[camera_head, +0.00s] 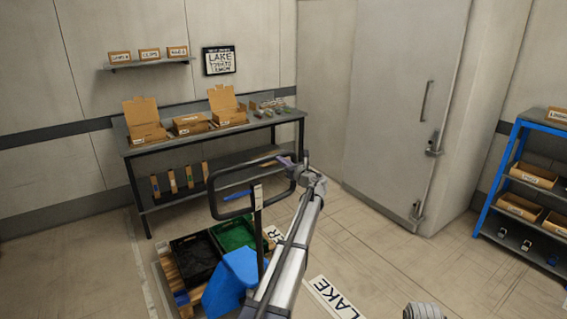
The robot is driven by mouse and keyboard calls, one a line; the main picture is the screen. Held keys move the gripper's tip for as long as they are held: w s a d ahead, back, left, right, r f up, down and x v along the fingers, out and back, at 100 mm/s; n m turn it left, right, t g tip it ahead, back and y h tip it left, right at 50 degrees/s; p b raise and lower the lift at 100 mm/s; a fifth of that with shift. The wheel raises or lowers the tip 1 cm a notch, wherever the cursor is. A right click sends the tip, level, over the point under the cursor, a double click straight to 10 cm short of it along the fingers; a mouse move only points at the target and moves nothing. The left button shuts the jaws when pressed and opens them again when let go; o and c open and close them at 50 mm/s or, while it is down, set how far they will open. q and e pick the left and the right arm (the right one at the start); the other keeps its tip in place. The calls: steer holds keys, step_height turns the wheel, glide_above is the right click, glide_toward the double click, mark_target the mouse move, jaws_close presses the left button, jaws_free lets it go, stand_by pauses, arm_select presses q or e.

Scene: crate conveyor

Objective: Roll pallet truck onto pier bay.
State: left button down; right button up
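The pallet truck has a dark looped handle (210,197) on an upright post and a blue body (232,280) below. Beside the blue body, a wooden pallet (166,271) carries a black crate (193,258) and a green crate (233,233). My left gripper (288,162) is at the upper right corner of the handle loop. Its fingers overlap the handle, and I cannot tell whether they are closed around it. My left arm hides part of the floor and the truck's right side. A floor label ending in "ER" (273,234) is partly hidden behind the arm.
A floor label reading LAKE (334,297) lies right of my arm. A grey workbench (180,147) with open cardboard boxes stands against the back wall. A blue shelf rack (497,180) stands at the right. Floor before the grey door (402,110) is clear.

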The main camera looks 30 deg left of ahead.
arm_select(q)
steer(key=v, duration=0.9)
stand_by(0.7)
stand_by(0.3)
steer(key=s+d+f+n+g+h, duration=0.2)
steer(key=s+d+f+n+h, duration=0.3)
steer(key=s+d+f, duration=0.4)
steer(key=s+d+f+n+g+h, duration=0.25)
steer(key=s+d+f+n, duration=0.4)
steer(key=s+d, duration=0.5)
steer(key=s+d+f+n+g+h, duration=0.2)
steer(key=s+d+f+n+h, duration=0.1)
steer(key=s+d, duration=0.6)
steer(key=s+d+f+n+g+h, duration=0.2)
steer(key=s+d+f+n+h, duration=0.1)
steer(key=s+d, duration=0.6)
steer(key=s+n+h, duration=0.1)
steer(key=s+n, duration=0.1)
steer(key=s, duration=0.1)
steer(key=shift+f, duration=0.25)
